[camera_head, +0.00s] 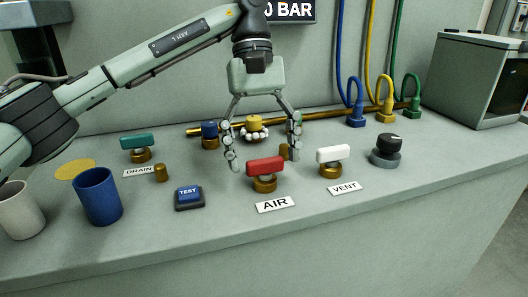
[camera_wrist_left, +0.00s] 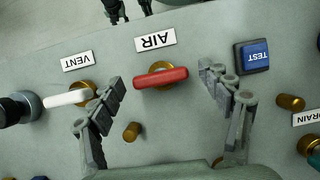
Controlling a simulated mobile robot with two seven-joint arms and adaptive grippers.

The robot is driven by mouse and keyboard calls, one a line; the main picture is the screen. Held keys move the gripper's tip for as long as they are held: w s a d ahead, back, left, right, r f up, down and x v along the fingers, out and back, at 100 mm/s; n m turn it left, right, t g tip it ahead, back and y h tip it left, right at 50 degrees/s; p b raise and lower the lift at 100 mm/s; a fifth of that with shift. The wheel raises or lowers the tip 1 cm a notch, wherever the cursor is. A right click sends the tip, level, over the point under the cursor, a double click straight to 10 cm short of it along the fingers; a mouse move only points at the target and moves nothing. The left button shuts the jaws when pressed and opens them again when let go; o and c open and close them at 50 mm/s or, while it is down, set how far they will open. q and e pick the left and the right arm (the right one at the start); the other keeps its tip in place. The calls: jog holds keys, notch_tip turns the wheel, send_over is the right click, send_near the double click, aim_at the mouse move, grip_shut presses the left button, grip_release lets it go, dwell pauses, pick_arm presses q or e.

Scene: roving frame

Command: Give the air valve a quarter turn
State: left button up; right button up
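The air valve has a red bar handle (camera_head: 265,166) on a brass base, behind the AIR label (camera_head: 275,204). My left gripper (camera_head: 265,161) is open above the bench, its fingers spread at the handle's left and back right. In the left wrist view the red handle (camera_wrist_left: 161,77) lies between the open fingers (camera_wrist_left: 163,86), its long side running from one finger towards the other. A gap shows at each end; I cannot tell the height difference. Dark jointed parts at the wrist view's top edge, perhaps my right gripper (camera_wrist_left: 130,9), are cut off.
The white VENT handle (camera_head: 333,153) stands close right, with a black knob (camera_head: 389,146) beyond. The TEST button (camera_head: 189,195) is left, near a blue cup (camera_head: 98,197) and the teal DRAIN handle (camera_head: 140,141). A small brass post (camera_wrist_left: 132,132) stands close behind the air valve.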

pick_arm(q)
jog(key=v, duration=1.2)
